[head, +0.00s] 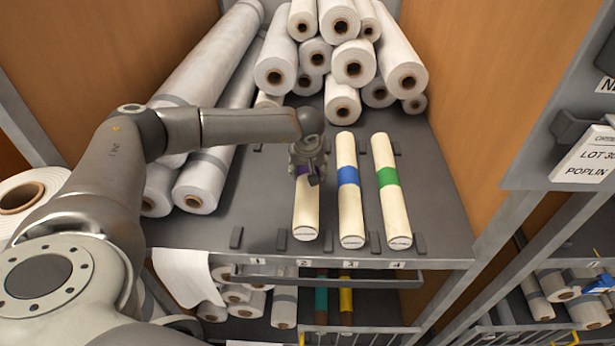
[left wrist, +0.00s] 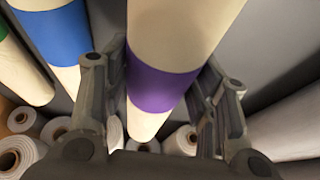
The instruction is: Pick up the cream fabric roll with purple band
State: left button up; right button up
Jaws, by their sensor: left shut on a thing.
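The cream fabric roll with purple band (head: 306,212) lies on the grey shelf at the left of a row of three cream rolls. In the left wrist view the roll (left wrist: 172,30) runs between the fingers, with its purple band (left wrist: 160,88) at finger level. My left gripper (head: 308,172) is over the band and shut on the roll; it hides most of the band in the head view. The gripper also shows in the left wrist view (left wrist: 160,100). I cannot tell whether the roll touches the shelf. My right gripper is not in view.
A cream roll with a blue band (head: 349,205) and one with a green band (head: 393,208) lie to the right. White rolls (head: 353,62) are stacked behind. Long white rolls (head: 205,178) lie to the left. A wooden side panel (head: 480,90) stands at the right.

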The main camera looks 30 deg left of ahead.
pick_arm(q)
jog(key=s+d+r, duration=0.1)
jog(key=s+d+r+b, duration=0.1)
jog(key=r, duration=0.1)
jog(key=d+r+b, duration=0.1)
jog(key=r, duration=0.1)
jog(key=shift+s+d, duration=0.15)
jog(key=shift+s, duration=0.25)
jog(key=s+d+r+b, duration=0.3)
jog(key=s+d+r, duration=0.1)
jog(key=s+d, duration=0.2)
jog(key=s+a+p, duration=0.5)
jog(key=s+a, duration=0.2)
jog(key=a, duration=0.4)
jog(key=w+a+f+p, duration=0.2)
jog(key=w+f, duration=0.1)
jog(key=w+a+f+p, duration=0.2)
jog(key=w+a, duration=0.1)
jog(key=w+a+f+p, duration=0.3)
jog(key=shift+w+a+f, duration=0.1)
jog(key=shift+w+f, duration=0.2)
jog(key=shift+w, duration=0.05)
jog(key=shift+w+a+f, duration=0.2)
jog(key=shift+w+f, duration=0.05)
jog(key=shift+f, duration=0.2)
notch_tip(320, 180, down, 3)
jog(key=shift+r+p, duration=0.1)
jog(key=shift+p, duration=0.55)
jog(key=shift+w+a+f, duration=0.1)
jog(key=shift+f, duration=0.1)
